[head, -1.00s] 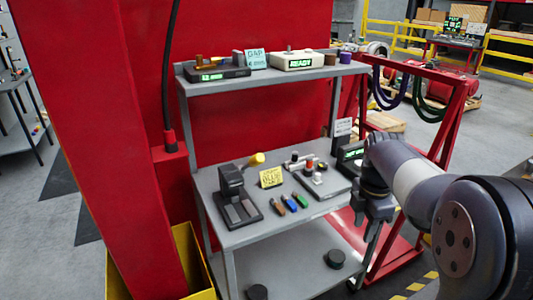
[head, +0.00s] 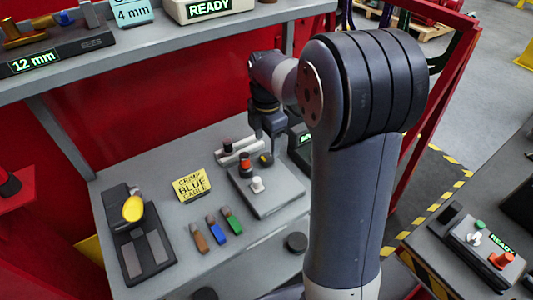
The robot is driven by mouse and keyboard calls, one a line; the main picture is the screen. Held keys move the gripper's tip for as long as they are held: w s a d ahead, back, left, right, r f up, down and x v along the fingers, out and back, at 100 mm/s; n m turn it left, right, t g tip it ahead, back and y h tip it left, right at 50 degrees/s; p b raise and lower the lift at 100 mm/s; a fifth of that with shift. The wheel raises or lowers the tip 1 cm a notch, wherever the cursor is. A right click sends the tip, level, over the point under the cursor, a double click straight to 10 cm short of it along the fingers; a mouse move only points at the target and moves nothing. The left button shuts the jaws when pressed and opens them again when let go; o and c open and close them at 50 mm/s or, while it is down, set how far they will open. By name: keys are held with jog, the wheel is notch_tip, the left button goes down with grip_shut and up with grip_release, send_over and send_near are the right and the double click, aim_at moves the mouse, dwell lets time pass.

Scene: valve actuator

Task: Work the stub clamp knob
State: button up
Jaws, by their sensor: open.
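A grey fixture plate (head: 283,196) lies on the right part of the grey bench shelf. It carries a post with a red and black top (head: 246,164), a small white knob (head: 257,185) and a dark knob with a yellow mark (head: 265,159). I cannot tell which of these is the stub clamp knob. My gripper (head: 268,140) points down over the back of the plate, just above the dark knob. Its jaws are open; whether they touch the knob I cannot tell. Pale horizontal cylinders (head: 237,152) lie behind the red-topped post.
A black crimping tool with a yellow handle (head: 133,209) stands at left. A yellow sign (head: 192,185) reads "CRIMP BLUE CABLE". Brown, blue and green pieces (head: 216,228) lie in front. A dark display box (head: 300,145) stands right of the gripper. The upper shelf (head: 170,45) overhangs behind.

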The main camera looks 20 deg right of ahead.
aim_at(267, 157)
notch_tip(267, 157, down, 6)
jog(key=shift+w+d+r, duration=0.1)
jog(key=shift+c, duration=0.3)
jog(key=c, duration=0.9)
